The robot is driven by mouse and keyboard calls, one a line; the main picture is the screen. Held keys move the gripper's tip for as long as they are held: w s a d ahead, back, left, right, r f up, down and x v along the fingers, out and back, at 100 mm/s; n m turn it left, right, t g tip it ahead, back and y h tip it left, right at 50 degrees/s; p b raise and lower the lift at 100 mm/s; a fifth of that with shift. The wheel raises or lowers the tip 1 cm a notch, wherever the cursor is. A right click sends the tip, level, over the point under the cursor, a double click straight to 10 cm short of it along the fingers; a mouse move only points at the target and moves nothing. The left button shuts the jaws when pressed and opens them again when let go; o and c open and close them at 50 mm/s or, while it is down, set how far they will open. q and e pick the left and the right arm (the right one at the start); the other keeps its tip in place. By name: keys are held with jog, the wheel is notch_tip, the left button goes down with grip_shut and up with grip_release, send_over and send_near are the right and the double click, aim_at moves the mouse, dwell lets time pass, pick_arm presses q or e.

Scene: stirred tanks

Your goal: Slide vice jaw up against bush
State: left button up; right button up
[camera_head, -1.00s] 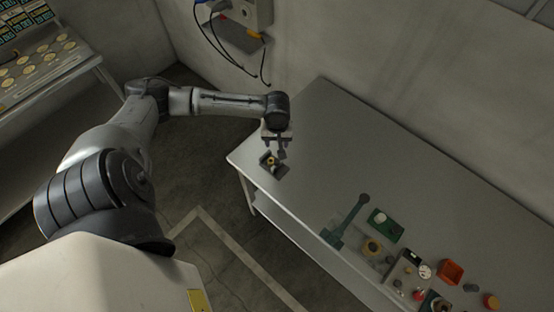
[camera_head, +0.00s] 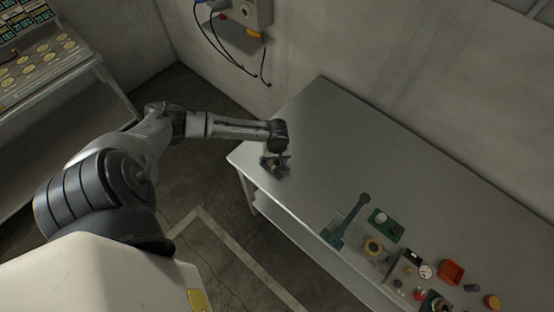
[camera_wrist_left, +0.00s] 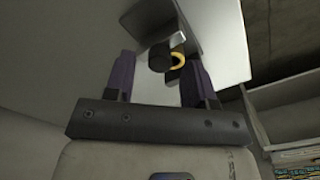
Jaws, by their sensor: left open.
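The small dark vice (camera_head: 281,174) stands near the left end of the grey table, mostly hidden under my left gripper (camera_head: 274,161) in the head view. My left gripper is open and low over it. In the left wrist view, its two dark purple fingers (camera_wrist_left: 158,68) stand apart. Between them show a dark, rounded piece (camera_wrist_left: 160,57), which may be the vice jaw, and a yellow ring (camera_wrist_left: 180,59), which looks like the bush. The ring is beside the dark piece, close to the right finger. Whether dark piece and ring touch, I cannot tell. My right gripper is not in view.
The table (camera_head: 330,130) is bare right of the vice. A wall box with cables (camera_head: 250,12) hangs behind.

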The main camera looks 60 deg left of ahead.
pick_arm(q)
jog(key=shift+f, duration=0.75)
jog(key=shift+c, duration=0.4)
grip_shut()
